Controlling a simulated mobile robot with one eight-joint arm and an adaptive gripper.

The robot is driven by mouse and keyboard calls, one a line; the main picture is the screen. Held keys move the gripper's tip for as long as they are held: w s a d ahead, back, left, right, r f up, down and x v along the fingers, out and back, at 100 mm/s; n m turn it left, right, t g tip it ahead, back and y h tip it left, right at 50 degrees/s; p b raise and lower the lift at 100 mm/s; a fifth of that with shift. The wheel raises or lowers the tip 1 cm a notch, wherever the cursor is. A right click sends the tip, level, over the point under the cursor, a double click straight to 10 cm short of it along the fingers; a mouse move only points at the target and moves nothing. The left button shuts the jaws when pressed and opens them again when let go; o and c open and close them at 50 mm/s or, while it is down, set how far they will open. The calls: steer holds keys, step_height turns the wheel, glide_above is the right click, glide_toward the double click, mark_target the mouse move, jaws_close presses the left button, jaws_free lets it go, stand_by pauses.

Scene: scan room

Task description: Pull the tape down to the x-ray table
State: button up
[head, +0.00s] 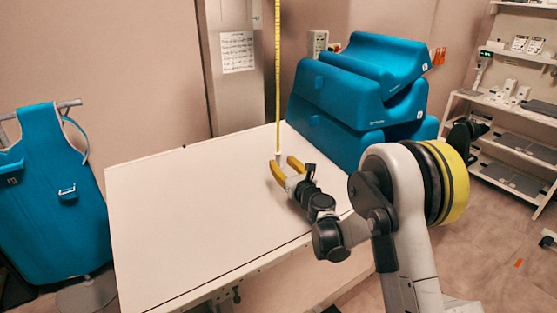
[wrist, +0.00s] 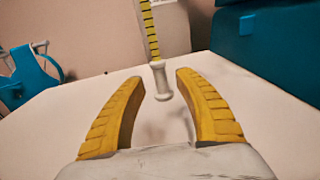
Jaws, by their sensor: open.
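A yellow measuring tape (head: 277,75) hangs straight down from above, over the white x-ray table (head: 190,215). A pale end piece (wrist: 160,80) is at its lower end. In the wrist view the tape (wrist: 150,35) comes down to this end piece, which shows between the tips of my yellow fingers. My gripper (head: 284,168) is open above the table, with the tape end at its fingertips. The fingers are apart from the end piece on both sides. How far the end piece hangs above the table top is hard to tell.
Blue positioning cushions (head: 335,110) are stacked at the table's back right. A blue apron (head: 45,190) hangs on a stand at the left. A shelf unit (head: 510,140) stands at the far right. The table's left and middle are clear.

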steer(key=v, duration=0.8)
